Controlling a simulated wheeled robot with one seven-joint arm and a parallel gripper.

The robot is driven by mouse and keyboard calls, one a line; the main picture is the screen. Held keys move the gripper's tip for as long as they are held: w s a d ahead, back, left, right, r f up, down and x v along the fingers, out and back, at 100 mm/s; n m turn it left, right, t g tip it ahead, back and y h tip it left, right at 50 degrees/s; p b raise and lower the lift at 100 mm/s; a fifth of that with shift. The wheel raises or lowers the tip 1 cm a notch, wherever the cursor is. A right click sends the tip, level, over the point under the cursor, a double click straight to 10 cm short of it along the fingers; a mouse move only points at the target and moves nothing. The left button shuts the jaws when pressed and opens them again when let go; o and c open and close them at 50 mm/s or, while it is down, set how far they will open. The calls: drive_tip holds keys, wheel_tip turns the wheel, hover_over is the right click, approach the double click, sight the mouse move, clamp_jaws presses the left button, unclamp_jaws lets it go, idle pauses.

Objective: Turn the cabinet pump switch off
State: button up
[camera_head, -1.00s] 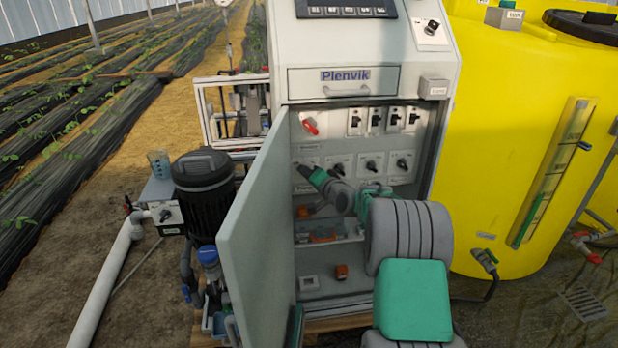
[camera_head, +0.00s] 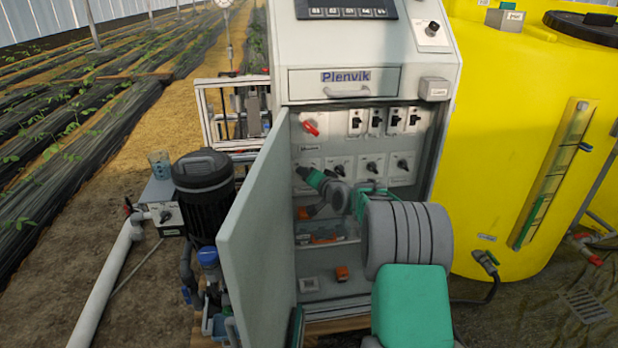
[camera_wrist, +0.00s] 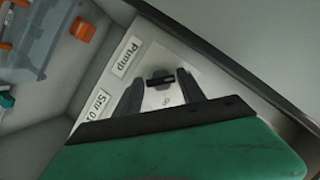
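The pump switch (camera_wrist: 161,80) is a small black knob on a pale plate, with a "Pump" label (camera_wrist: 126,56) beside it in the wrist view. My gripper (camera_wrist: 160,77) has its two dark fingers apart, one on each side of the knob. I cannot tell whether they touch it. In the head view my gripper (camera_head: 303,172) is inside the open cabinet (camera_head: 375,48), at the leftmost switch of the lower row. It hides most of that switch, so its position does not show there.
The open cabinet door (camera_head: 258,230) stands close left of my arm. Other rotary switches (camera_head: 371,167) sit to the right, with a red-handled switch (camera_head: 311,128) and several small switches (camera_head: 376,122) above. A clear bin (camera_head: 335,233) with orange parts is below. A yellow tank (camera_head: 500,140) stands right.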

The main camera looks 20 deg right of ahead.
drive_tip(key=shift+o, duration=1.1)
drive_tip(key=v, duration=0.7)
drive_tip(key=shift+s+p, duration=0.35)
drive_tip(key=shift+s, duration=0.05)
drive_tip(key=shift+r, duration=0.1)
